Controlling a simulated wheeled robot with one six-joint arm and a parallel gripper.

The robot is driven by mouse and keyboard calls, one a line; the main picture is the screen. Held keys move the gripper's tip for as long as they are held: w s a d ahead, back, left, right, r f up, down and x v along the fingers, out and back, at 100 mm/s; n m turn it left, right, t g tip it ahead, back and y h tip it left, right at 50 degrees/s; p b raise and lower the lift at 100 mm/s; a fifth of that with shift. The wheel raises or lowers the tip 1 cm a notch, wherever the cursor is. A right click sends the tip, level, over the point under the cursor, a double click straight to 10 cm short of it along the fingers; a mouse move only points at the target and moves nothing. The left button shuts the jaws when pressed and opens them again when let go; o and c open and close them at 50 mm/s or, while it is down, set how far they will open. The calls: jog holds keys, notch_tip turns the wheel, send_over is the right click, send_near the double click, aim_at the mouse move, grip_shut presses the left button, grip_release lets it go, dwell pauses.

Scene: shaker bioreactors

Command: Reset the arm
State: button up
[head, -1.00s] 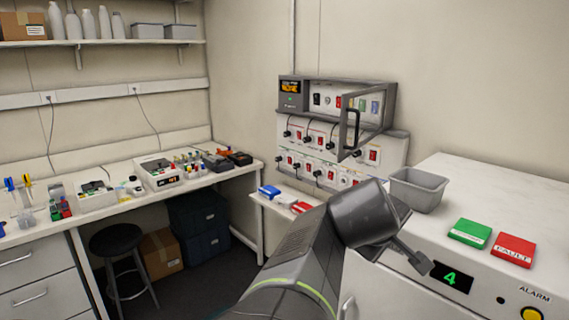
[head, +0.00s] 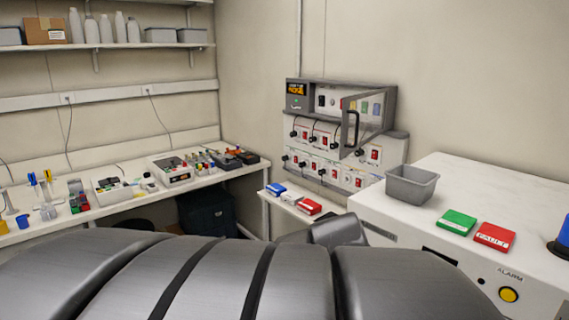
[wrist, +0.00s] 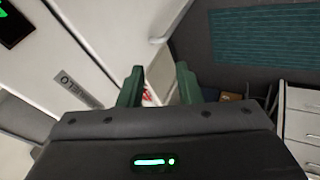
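My arm (head: 250,275) fills the bottom of the head view as large grey curved links. My gripper itself does not show there. In the wrist view my gripper (wrist: 158,80) has two green fingers set apart, with nothing held between them. Behind the fingers are a white surface, a few small red marks and the dark floor (wrist: 235,85).
The white machine (head: 440,185) at the right bears a grey bin (head: 411,186), a green block (head: 456,222) and a red FAULT block (head: 494,236). The wall panel's clear door (head: 366,115) stands open. A bench (head: 215,186) runs along the left.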

jog(key=s+a+f+m+g+y+b, duration=0.1)
jog(key=s+a+f+m+b, duration=0.1)
jog(key=f, duration=0.6)
jog(key=shift+s+a+m+y, duration=0.4)
jog(key=shift+a, duration=0.4)
jog(key=shift+a, duration=0.1)
